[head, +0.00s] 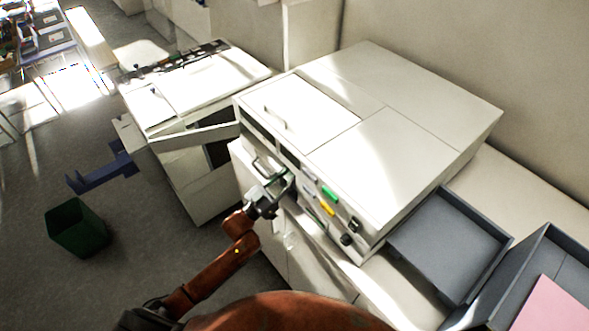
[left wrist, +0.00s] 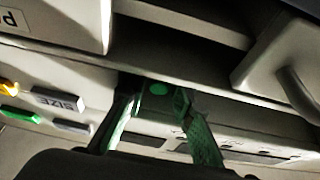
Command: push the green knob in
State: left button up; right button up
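I cannot tell whether a finger touches the knob. In the head view my left gripper (head: 287,184) is at the front panel of the white machine (head: 400,150) and hides the knob there. My right gripper is not in view.
Right of my gripper the panel carries a green button (head: 329,193), a yellow button (head: 327,209) and black knobs (head: 347,239). A handle (left wrist: 295,85) is close at the right in the wrist view. Grey trays (head: 445,250) stand right of the machine. A green bin (head: 77,228) is on the floor.

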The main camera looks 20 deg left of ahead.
pick_arm(q)
jog(key=v, duration=1.1)
jog(key=shift+s+a, duration=0.15)
jog(key=shift+a, duration=0.1)
